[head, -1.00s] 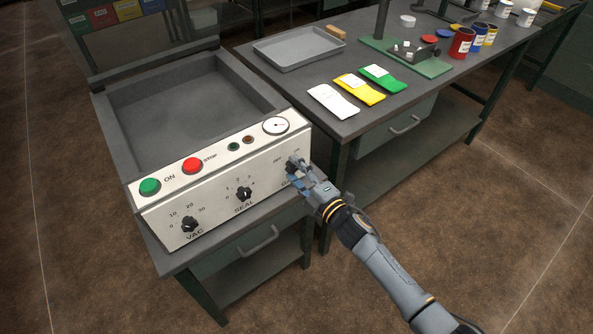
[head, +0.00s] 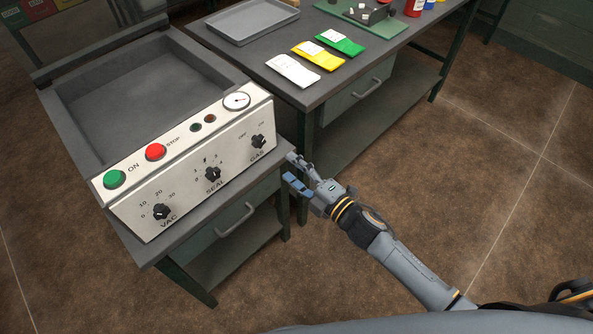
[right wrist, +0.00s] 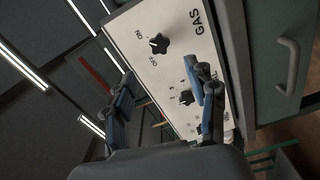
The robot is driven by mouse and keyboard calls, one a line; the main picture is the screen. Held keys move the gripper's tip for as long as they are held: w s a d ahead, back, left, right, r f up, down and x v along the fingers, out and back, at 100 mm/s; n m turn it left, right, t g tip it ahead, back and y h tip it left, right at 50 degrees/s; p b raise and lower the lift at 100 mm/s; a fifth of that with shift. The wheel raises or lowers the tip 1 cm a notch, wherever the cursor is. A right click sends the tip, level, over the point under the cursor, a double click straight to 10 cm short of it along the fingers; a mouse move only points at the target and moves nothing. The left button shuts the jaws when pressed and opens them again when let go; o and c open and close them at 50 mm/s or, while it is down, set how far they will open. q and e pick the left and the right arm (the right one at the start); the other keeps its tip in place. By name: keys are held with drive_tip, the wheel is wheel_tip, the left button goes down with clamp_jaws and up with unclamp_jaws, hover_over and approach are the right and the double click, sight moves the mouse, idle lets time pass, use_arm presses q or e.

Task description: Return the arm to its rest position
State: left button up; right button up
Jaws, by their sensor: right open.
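My right gripper (head: 292,173) is open and empty, off the right front corner of the vacuum sealer. The sealer's white control panel (head: 190,170) faces me in the head view. The GAS knob (head: 258,141) sits at the panel's right end, apart from the gripper. It also shows in the right wrist view (right wrist: 159,44), beyond the open fingers (right wrist: 165,105). My right arm (head: 400,262) comes in from the lower right. My left gripper is not in view.
The sealer stands on a table with a drawer handle (head: 236,220). A second table (head: 318,88) behind holds a grey tray (head: 252,20), white, yellow and green packets (head: 318,56), and a green-based stand. The brown floor (head: 480,150) to the right is clear.

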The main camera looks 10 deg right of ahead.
drive_tip(key=shift+s+d, duration=0.3)
drive_tip(key=shift+s, duration=0.05)
idle(0.3)
drive_tip(key=s+d+f+m+g+h, duration=0.2)
drive_tip(key=s+d+f+m+h, duration=0.15)
drive_tip(key=f, duration=0.65)
drive_tip(key=s+d+f+m+g+h, duration=0.15)
drive_tip(key=s+d+f+m, duration=0.3)
drive_tip(key=f, duration=0.55)
drive_tip(key=s+d+f+m+g+h, duration=0.1)
drive_tip(key=s+d+f+m+h, duration=0.25)
drive_tip(key=f, duration=0.65)
drive_tip(key=s+d+f+m+g, duration=0.1)
drive_tip(key=s+f+m+g, duration=0.2)
drive_tip(key=s, duration=0.7)
drive_tip(key=s+d+f+m+g+h, duration=0.1)
drive_tip(key=s+d+f+m+g, duration=0.1)
drive_tip(key=s+f, duration=0.6)
drive_tip(key=s+d+f+m+g+h, duration=0.1)
drive_tip(key=s+f+m+g, duration=0.3)
drive_tip(key=s, duration=0.9)
drive_tip(key=shift+s+d+f, duration=0.25)
drive_tip(key=shift+s+f, duration=0.05)
drive_tip(key=shift+f, duration=0.4)
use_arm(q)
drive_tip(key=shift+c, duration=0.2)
